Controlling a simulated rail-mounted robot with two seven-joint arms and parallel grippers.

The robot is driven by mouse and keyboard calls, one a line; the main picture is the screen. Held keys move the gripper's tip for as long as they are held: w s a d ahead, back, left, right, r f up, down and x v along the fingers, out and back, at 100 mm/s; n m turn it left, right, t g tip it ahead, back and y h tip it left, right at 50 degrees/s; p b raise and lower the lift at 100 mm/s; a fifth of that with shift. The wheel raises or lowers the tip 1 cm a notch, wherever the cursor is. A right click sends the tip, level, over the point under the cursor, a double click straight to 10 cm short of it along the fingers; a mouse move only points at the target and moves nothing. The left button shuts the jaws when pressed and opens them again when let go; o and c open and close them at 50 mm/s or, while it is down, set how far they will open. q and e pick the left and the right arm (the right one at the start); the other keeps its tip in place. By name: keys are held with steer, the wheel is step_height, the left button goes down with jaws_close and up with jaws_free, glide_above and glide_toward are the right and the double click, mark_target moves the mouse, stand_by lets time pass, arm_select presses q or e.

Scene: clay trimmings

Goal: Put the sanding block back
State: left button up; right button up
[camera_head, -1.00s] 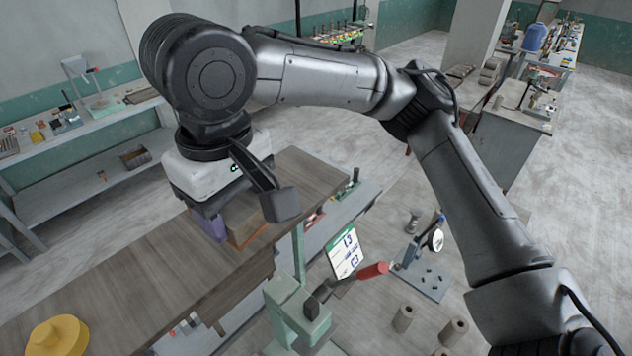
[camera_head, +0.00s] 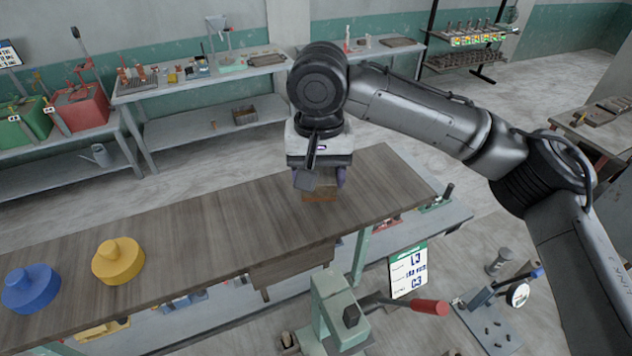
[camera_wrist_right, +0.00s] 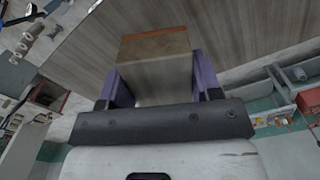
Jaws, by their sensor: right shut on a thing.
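My right gripper (camera_head: 320,180) is over the right part of the brown wooden table, pointing down. Its purple fingers are shut on the sanding block (camera_head: 319,191), a brown block with an orange-brown lower edge. In the right wrist view the block (camera_wrist_right: 155,46) sits between the two purple fingers (camera_wrist_right: 160,85), with the wooden table top behind it. I cannot tell whether the block touches the table. My left gripper is not in view.
A yellow knobbed piece (camera_head: 118,261) and a blue one (camera_head: 31,288) stand on the left of the table (camera_head: 215,240). The table between them and my gripper is clear. A green press with a red handle (camera_head: 425,306) stands in front.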

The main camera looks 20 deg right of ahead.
mark_target(316, 203)
steer(key=shift+w+a+f, duration=0.1)
steer(key=shift+w+f, duration=0.15)
steer(key=shift+w, duration=0.15)
steer(key=shift+f+p, duration=0.3)
step_height(316, 203, down, 3)
steer(key=shift+r+p, duration=0.1)
steer(key=shift+p, duration=0.55)
steer(key=shift+f, duration=0.35)
steer(key=shift+f, duration=0.15)
steer(key=o, duration=0.9)
